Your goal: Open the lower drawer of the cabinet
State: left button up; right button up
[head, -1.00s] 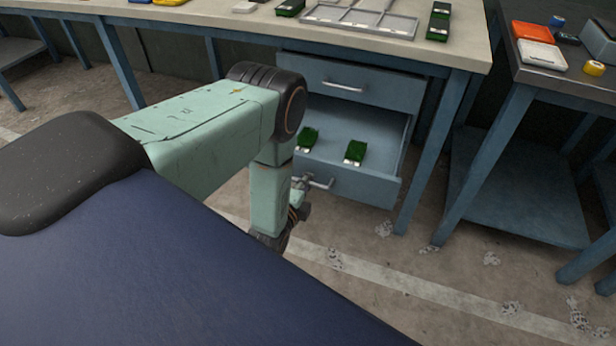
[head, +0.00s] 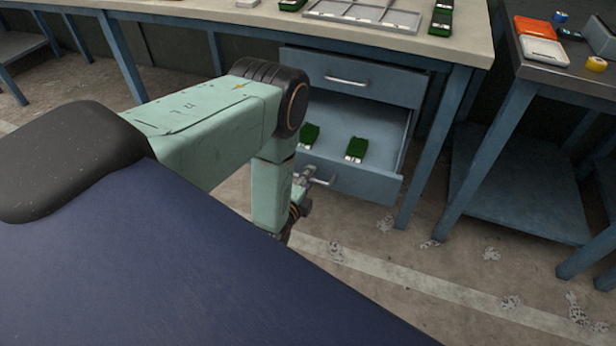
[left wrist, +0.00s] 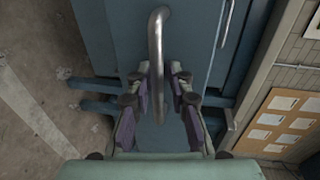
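The blue-grey cabinet (head: 349,66) hangs under the workbench. Its lower drawer (head: 352,181) stands pulled out, with its inside showing, and the upper drawer (head: 382,83) is shut. My left gripper (head: 308,174) is at the left part of the lower drawer's bar handle (head: 325,181), partly hiding it. In the left wrist view, the fingers of my left gripper (left wrist: 160,72) stand on either side of the metal handle (left wrist: 156,38), with narrow gaps seeming to show between them and the bar. My right gripper is in neither view.
Two green items (head: 356,149) lie in the open drawer. A grey tray (head: 362,14) and other green pieces rest on the workbench above. A bench leg (head: 432,150) stands just right of the drawer. A side table (head: 560,62) is farther right. The floor before the drawer is clear.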

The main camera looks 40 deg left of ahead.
pick_arm(q)
jog(key=shift+s, duration=0.1)
jog(key=shift+s, duration=0.3)
jog(key=v, duration=1.1)
jog(key=shift+d, duration=0.15)
jog(key=shift+s, duration=0.1)
